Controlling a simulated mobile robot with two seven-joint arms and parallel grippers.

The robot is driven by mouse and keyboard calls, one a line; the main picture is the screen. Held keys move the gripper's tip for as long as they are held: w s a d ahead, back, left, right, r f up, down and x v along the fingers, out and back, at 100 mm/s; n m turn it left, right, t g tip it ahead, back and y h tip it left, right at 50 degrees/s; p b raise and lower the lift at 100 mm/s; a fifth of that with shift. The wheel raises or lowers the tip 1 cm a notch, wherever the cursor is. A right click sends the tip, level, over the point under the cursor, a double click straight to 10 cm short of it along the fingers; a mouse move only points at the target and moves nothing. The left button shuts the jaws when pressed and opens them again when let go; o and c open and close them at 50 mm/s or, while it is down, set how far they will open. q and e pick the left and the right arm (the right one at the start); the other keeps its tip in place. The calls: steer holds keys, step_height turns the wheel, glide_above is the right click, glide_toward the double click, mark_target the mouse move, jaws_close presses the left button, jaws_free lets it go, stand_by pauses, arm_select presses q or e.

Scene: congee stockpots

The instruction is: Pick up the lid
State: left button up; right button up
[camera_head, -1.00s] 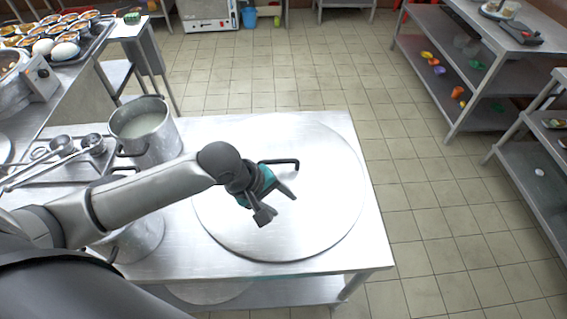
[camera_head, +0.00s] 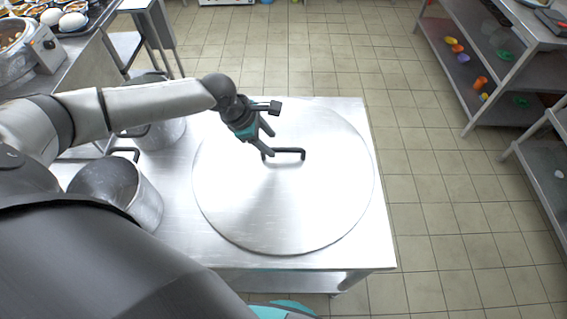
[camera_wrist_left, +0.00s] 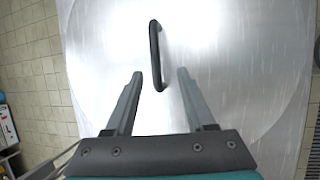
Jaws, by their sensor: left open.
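The lid (camera_head: 285,210) is a large, flat, round metal disc lying on the steel table, with a black bar handle (camera_head: 290,151) on top. My left gripper (camera_head: 268,132) is open and empty over the far-left part of the lid, close to the left end of the handle. In the left wrist view the lid (camera_wrist_left: 235,75) fills most of the picture. There the handle (camera_wrist_left: 154,50) runs lengthwise, with its near end between the open fingertips (camera_wrist_left: 160,74). I cannot tell the exact height of the fingers above the lid. My right gripper is out of view.
The steel table (camera_head: 365,255) has bare strips around the lid. Metal pots (camera_head: 120,190) stand left of it, partly hidden by my left arm. Shelving (camera_head: 475,75) stands at the right across open tiled floor (camera_head: 430,190).

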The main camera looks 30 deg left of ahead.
mark_target(280, 148)
arm_select(q)
steer(key=x, duration=0.2)
steer(key=shift+w+d+f, duration=0.1)
steer(key=shift+w+f, duration=0.05)
steer(key=shift+f, duration=0.1)
steer(key=shift+w+b+x, duration=0.15)
steer(key=shift+b+x, duration=0.4)
steer(key=shift+x, duration=0.75)
steer(key=shift+w+b+x, duration=0.15)
steer(key=shift+b+x, duration=0.35)
steer(key=shift+x, duration=0.8)
steer(key=shift+r, duration=0.1)
jaws_close()
steer(key=shift+w+r, duration=0.1)
